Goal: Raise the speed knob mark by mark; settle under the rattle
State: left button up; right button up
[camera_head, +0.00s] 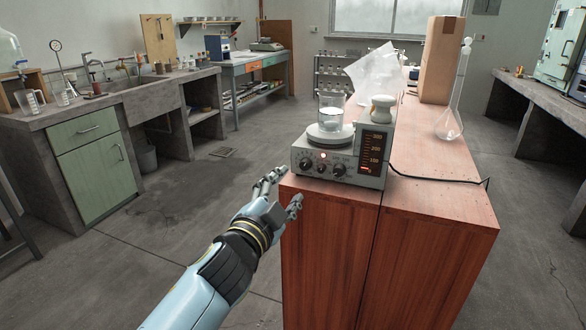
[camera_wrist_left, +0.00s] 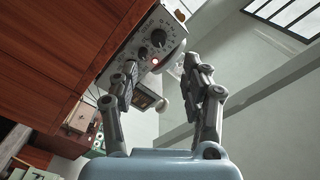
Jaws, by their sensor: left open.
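A grey stirrer (camera_head: 310,178) sits at the near end of the red wooden bench, with several dark knobs on its front panel. A right-hand knob (camera_head: 339,170) is beside the scale (camera_head: 375,140), where a small red light shows low down. A glass beaker (camera_head: 331,118) stands on the round top plate. My left gripper (camera_head: 286,188) is open and empty, in front and left of the stirrer, apart from the knobs. In the left wrist view, the panel with a large dialled knob (camera_wrist_left: 158,38) and a lit red lamp (camera_wrist_left: 155,61) shows beyond the open fingers.
A white rounded object (camera_head: 382,110) stands on the stirrer's right side. Behind are a clear plastic bag (camera_head: 372,73), a cardboard box (camera_head: 441,60) and a tall flask (camera_head: 450,122). A black cord (camera_head: 440,179) crosses the bench top. Floor space left of the bench is free.

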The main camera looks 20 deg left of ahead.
aim_at(303, 167)
pick_arm(q)
jog(key=w+b, duration=0.1)
jog(key=w, duration=0.3)
jog(key=w+b, duration=0.1)
jog(key=w, duration=0.3)
jog(key=shift+w+d+f, duration=0.15)
jog(key=shift+w+f, duration=0.05)
jog(key=shift+w, duration=0.2)
jog(key=shift+w+r, duration=0.1)
jog(key=shift+w, duration=0.2)
grip_shut()
